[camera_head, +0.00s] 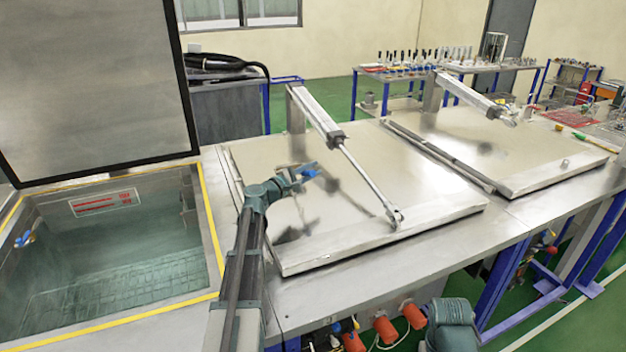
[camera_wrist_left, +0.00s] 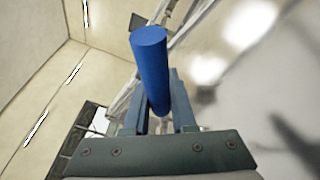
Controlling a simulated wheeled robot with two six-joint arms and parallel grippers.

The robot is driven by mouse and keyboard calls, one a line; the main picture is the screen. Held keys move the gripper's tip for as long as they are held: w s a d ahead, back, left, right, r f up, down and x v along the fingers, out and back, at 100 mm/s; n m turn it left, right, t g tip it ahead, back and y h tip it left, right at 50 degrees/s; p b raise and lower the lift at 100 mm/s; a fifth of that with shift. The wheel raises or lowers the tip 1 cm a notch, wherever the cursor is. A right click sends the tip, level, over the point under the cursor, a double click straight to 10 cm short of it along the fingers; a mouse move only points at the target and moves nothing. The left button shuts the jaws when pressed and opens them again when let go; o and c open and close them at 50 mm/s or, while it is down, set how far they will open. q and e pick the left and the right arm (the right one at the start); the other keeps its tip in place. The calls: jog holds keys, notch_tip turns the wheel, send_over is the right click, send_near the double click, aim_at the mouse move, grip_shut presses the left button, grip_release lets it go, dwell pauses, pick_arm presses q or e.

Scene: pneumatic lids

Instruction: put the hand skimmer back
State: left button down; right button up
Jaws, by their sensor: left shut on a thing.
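My left gripper (camera_head: 298,174) is above the nearer closed lid (camera_head: 300,235), clear of the lid's surface. It is shut on a blue rod-shaped handle (camera_head: 311,169), which I take to be the hand skimmer's. In the left wrist view the handle (camera_wrist_left: 152,62) is a smooth blue cylinder between the two fingers, its round end toward the camera. The rest of the skimmer cannot be made out in either view. My right gripper is not in view.
An open tank (camera_head: 120,255) with a raised lid (camera_head: 95,80) is at left. A pneumatic cylinder (camera_head: 350,165) slants over the nearer lid, close right of my gripper. A second closed lid (camera_head: 490,150) lies beyond. A tool-laden bench (camera_head: 430,70) stands behind.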

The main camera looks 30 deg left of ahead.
pick_arm(q)
jog(key=f+b, duration=0.2)
jog(key=w+f+b, duration=0.1)
jog(key=f+b, duration=0.1)
jog(key=shift+w+a, duration=0.1)
jog(key=shift+w, duration=0.05)
jog(key=shift+r, duration=0.2)
jog(key=shift+f, duration=0.1)
jog(key=c, duration=0.7)
grip_release()
jog(key=shift+c, duration=0.2)
jog(key=shift+r+p, duration=0.2)
jog(key=shift+p, duration=0.1)
jog(key=v, duration=1.2)
jog(key=shift+f, duration=0.1)
